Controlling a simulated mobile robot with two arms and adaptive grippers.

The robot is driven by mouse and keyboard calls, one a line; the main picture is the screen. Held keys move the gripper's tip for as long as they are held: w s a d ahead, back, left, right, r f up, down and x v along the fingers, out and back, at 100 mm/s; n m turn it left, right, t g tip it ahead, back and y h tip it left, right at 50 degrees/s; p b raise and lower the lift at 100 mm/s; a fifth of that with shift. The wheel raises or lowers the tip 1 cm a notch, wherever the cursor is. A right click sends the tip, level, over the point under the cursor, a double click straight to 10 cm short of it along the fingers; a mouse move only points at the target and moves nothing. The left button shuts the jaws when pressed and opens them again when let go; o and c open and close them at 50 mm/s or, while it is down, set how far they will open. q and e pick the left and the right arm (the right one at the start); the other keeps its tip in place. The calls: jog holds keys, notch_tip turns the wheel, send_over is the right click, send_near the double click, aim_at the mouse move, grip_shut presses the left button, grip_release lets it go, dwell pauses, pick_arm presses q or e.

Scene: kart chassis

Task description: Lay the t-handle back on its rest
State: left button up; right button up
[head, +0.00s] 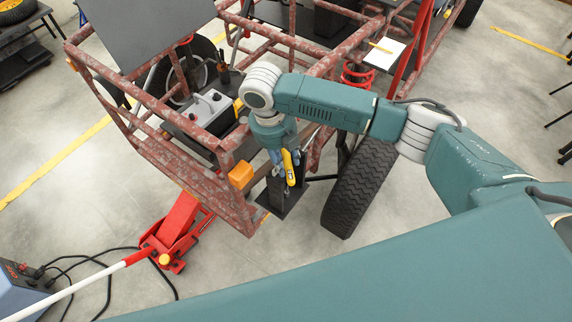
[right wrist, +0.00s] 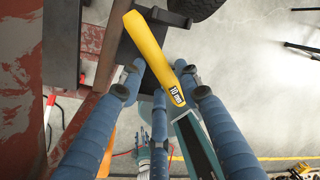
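The t-handle (right wrist: 152,50), yellow with a "10 mm" label, lies between the blue fingers of my right gripper (right wrist: 158,90) in the right wrist view. The fingers are spread, with gaps showing between their tips and the yellow grip. In the head view the yellow t-handle (head: 289,168) hangs tilted beneath my right gripper (head: 284,158), in front of a black stand (head: 272,194) at the frame's corner, seemingly its rest. The same black stand shows behind the grip in the wrist view (right wrist: 128,57). Whether the handle touches the stand is unclear. My left gripper is not in view.
The rusty red tube frame (head: 229,146) of the kart stands close on the left. A black tyre (head: 358,187) is close on the right. A red floor jack (head: 178,228) and cables lie on the floor at left. Floor right of the tyre is clear.

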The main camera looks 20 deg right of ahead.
notch_tip(320, 180, up, 9)
jog(key=a+b, duration=0.1)
jog(key=shift+a, duration=0.3)
jog(key=shift+w, duration=0.1)
dwell(0.3)
